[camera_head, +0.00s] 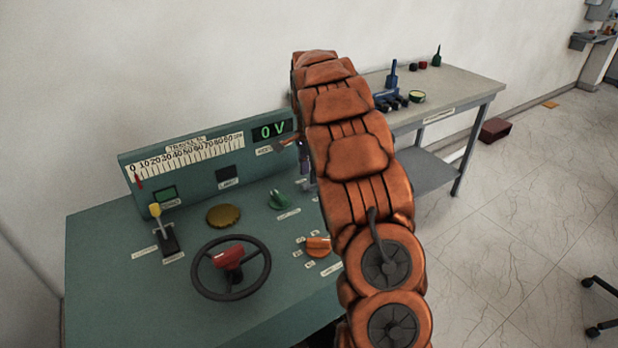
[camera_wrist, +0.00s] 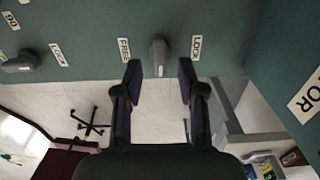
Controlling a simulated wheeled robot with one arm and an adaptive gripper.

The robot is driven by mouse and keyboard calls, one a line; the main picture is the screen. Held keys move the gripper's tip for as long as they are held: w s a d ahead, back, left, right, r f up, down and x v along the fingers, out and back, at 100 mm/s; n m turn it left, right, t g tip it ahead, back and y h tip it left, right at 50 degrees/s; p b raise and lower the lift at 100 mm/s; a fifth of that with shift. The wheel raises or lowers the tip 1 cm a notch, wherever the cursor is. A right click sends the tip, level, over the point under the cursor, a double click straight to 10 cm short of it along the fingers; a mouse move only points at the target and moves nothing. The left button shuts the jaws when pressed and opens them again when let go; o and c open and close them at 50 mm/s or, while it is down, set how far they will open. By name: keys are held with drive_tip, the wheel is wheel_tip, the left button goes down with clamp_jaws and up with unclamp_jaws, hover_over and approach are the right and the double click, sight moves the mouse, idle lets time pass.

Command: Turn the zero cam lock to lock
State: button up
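The zero cam lock appears in the wrist view as a small grey lever (camera_wrist: 158,50) on the teal panel face. A FREE label (camera_wrist: 124,50) is on its left and a LOCK label (camera_wrist: 196,48) on its right. The lever points down in the picture, between the two labels. My gripper (camera_wrist: 160,80) is open, with one dark finger on each side of the lever's lower end. Gaps show on both sides, and I see no clear contact. In the head view my orange arm hides the lever and most of my gripper.
The teal console (camera_head: 105,270) carries a black handwheel (camera_head: 197,279), a yellow-tipped lever (camera_head: 155,211), a green knob (camera_head: 278,199) and an orange knob (camera_head: 318,247). Another grey lever (camera_wrist: 22,62) is at left in the wrist view. A grey workbench (camera_head: 465,84) stands behind, right.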

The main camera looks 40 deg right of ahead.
sight(309, 185)
drive_tip(key=shift+f+p, duration=0.3)
drive_tip(key=shift+f, duration=1.25)
drive_tip(key=shift+c, duration=0.4)
clamp_jaws()
